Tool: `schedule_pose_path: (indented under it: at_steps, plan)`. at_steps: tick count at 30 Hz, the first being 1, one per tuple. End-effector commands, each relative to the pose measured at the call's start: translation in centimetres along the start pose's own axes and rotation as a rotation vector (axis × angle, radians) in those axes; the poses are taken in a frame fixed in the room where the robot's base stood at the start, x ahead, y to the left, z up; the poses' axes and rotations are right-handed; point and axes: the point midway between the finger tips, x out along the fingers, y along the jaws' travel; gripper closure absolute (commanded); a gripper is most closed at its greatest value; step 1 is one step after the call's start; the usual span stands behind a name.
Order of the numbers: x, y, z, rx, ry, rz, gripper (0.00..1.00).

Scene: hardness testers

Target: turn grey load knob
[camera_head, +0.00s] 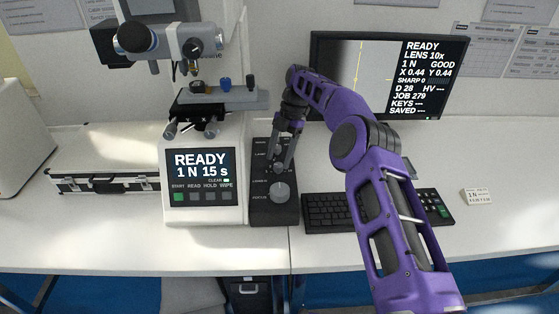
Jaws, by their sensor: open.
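A black control box (262,213) stands against the right side of the white hardness tester (205,215). It carries small white labels and a large round grey knob (280,191) near its front. The labels are too small to read surely, so I cannot tell whether this is the load knob. My gripper (280,168) points down over the box, just behind the large knob. Its fingers are apart. A small pale knob may lie by the fingertips, but the fingers partly hide that area, and I cannot tell whether they touch it.
The tester's display (202,165) reads READY, 1 N 15 s. A keyboard (330,212) lies right of the box, under my arm. A monitor (432,75) stands behind. A silver case (105,165) lies left. The bench front is clear.

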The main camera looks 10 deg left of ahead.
Motion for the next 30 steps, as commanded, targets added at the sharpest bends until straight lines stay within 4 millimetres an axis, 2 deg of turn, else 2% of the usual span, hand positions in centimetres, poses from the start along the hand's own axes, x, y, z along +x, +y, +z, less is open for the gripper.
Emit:
schedule_pose_path:
  at_steps: [1, 6, 12, 30]
  plan:
    - [-1.1, 0.1, -0.4, -0.001, -0.002, 0.002, 0.34]
    - [-4.3, 0.1, -1.7, 0.0, -0.003, 0.002, 0.34]
    - [-6.6, 0.1, -2.7, 0.0, -0.001, 0.001, 0.34]
    - [-7.1, 0.0, -2.9, 0.0, 0.0, 0.0, 0.34]
